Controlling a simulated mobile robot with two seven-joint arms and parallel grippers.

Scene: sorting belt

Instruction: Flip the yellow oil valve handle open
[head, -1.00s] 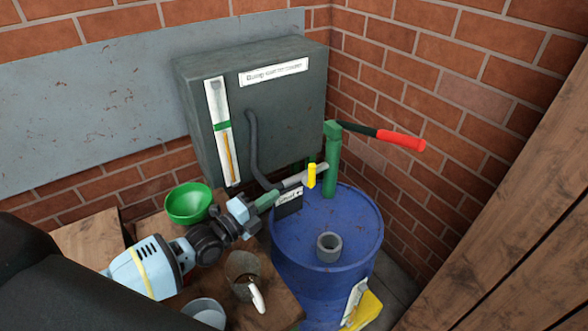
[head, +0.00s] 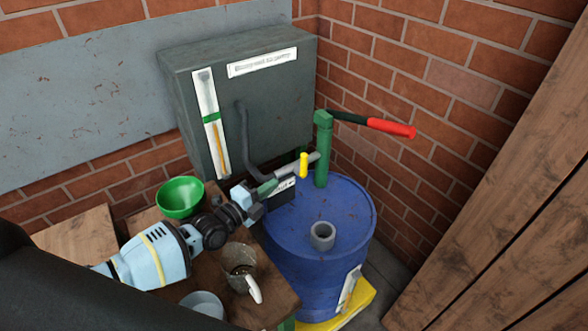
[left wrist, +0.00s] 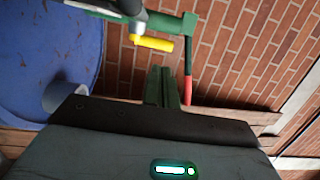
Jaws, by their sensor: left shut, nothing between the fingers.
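The yellow valve handle (head: 304,165) hangs from the grey spout pipe of the green pump (head: 322,150), above the blue drum (head: 345,215). It points up and down in the head view. The handle (left wrist: 153,43) also shows in the left wrist view, beyond the fingers. My left gripper (head: 268,188) is shut and empty, with its green fingers just left of and below the handle. The fingertips (left wrist: 162,72) appear apart from the handle in the left wrist view. My right gripper is in neither view.
A grey tank (head: 285,95) stands behind, with a dark hose. The pump's red-gripped lever (head: 391,128) reaches right. A green funnel (head: 181,197), a jug (head: 239,266) and a grey bowl (head: 204,304) stand on the wooden surface below my arm.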

